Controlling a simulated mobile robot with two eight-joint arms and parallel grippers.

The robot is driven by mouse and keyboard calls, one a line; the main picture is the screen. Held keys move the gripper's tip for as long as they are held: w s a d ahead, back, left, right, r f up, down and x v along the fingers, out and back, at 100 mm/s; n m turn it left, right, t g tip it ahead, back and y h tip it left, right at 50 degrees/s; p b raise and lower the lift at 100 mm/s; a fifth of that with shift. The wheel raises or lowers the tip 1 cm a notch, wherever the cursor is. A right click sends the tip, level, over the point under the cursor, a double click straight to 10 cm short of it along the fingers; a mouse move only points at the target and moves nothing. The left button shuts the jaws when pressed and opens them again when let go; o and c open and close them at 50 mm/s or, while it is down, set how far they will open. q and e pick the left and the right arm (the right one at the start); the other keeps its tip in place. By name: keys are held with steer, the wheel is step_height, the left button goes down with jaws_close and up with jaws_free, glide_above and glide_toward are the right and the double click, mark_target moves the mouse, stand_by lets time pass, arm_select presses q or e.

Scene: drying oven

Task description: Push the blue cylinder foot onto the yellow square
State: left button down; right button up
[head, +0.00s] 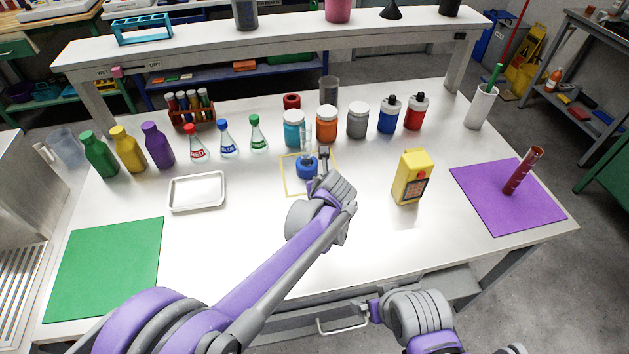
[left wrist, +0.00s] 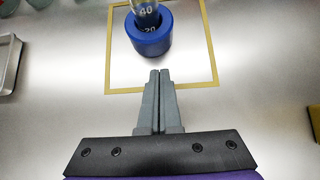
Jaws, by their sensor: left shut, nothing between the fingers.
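The blue cylinder foot (head: 306,169) is a round blue ring around the base of a clear graduated cylinder, and it shows larger in the left wrist view (left wrist: 151,42). It stands upright inside the yellow square (head: 287,179), a thin outline on the white table. My right gripper (head: 366,311) is low by the table's front.
Several jars stand behind the square, including a teal one (head: 293,129) and an orange one (head: 326,124). A white tray (head: 197,207) lies left and a yellow device (head: 411,177) stands right. Green (head: 106,268) and purple mats (head: 508,207) lie at the sides.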

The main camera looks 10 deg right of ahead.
arm_select(q)
steer(key=v, duration=0.5)
steer(key=shift+s+a+f, duration=0.15)
steer(key=shift+s, duration=0.35)
steer(key=v, duration=0.5)
steer(key=s+a+r+n+g+p, duration=0.15)
steer(key=s+a+n, duration=0.25)
steer(key=a+n, duration=0.4)
steer(key=s+a+r+n+g+p, duration=0.1)
steer(key=s+a+r+n+p, duration=0.2)
steer(key=a+n, duration=0.55)
steer(key=s+a+f+n+p, duration=0.1)
steer(key=s+a+n+p, duration=0.1)
steer(key=s+a+n, duration=0.4)
steer(key=s+a+f+n+g+p, duration=0.1)
steer(key=s+a+n, duration=0.5)
steer(key=s+n, duration=0.5)
steer(key=shift+f+n+p, duration=0.35)
steer(key=shift+n+p, duration=0.05)
steer(key=shift+n, duration=0.55)
arm_select(e)
step_height(320, 180, up, 9)
steer(key=w, duration=0.1)
steer(key=shift+r, duration=0.15)
steer(key=shift+a, duration=0.1)
